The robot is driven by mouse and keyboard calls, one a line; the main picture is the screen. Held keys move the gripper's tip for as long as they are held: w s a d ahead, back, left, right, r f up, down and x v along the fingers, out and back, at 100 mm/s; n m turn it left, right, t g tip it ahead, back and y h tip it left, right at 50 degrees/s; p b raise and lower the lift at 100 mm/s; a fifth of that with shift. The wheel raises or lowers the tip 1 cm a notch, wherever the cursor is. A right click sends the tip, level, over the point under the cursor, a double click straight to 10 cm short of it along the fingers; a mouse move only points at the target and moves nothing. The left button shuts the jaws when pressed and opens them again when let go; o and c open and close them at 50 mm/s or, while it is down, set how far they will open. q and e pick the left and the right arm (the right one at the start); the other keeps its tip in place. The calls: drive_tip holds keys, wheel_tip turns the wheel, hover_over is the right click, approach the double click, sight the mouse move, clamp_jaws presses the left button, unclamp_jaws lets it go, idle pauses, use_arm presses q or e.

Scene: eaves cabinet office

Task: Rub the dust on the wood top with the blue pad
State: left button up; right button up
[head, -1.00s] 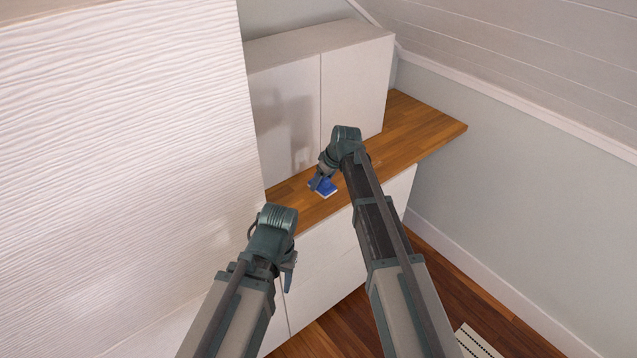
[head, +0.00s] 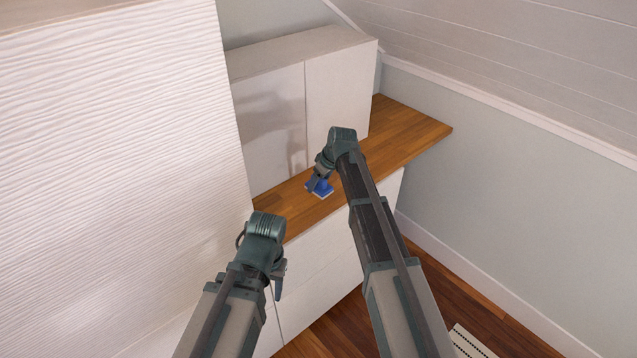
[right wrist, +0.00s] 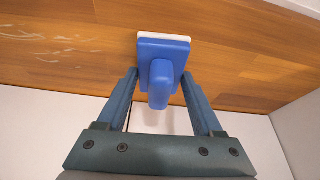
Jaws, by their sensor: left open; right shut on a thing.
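The wood top (head: 410,138) is a long brown plank counter on white cabinets. My right gripper (head: 318,184) is shut on the handle of the blue pad (head: 326,190), over the front part of the top. In the right wrist view the blue pad (right wrist: 178,50) has a white underside layer and lies flat at the wood, seemingly touching it. Pale dust streaks (right wrist: 50,46) show on the wood to the left of the pad there; I cannot make them out in the head view. My left gripper (head: 279,281) is open and empty, low in front of the cabinets.
A tall white ribbed cabinet (head: 110,150) fills the left. White upper cabinets (head: 337,95) stand along the back of the top. A grey wall (head: 520,200) and sloped ceiling close the right side. The top's right end is clear. A striped mat (head: 470,343) lies on the floor.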

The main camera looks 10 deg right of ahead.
sight(280, 209)
drive_tip(key=shift+s+a, duration=0.5)
drive_tip(key=shift+a, duration=0.25)
drive_tip(key=shift+s+a, duration=0.45)
drive_tip(key=shift+a, duration=0.3)
drive_tip(key=shift+s+a+f, duration=0.1)
drive_tip(key=shift+s+a, duration=0.4)
drive_tip(key=shift+a, duration=0.25)
drive_tip(key=shift+s+a, duration=0.5)
drive_tip(key=shift+a, duration=0.2)
drive_tip(key=shift+s+a, duration=0.1)
drive_tip(key=shift+s+a, duration=0.45)
drive_tip(key=shift+a, duration=0.3)
drive_tip(key=shift+s+a, duration=0.4)
drive_tip(key=shift+a, duration=0.3)
drive_tip(key=shift+s+a, duration=0.5)
drive_tip(key=shift+a, duration=0.25)
drive_tip(key=shift+s+a, duration=0.5)
drive_tip(key=shift+a, duration=0.2)
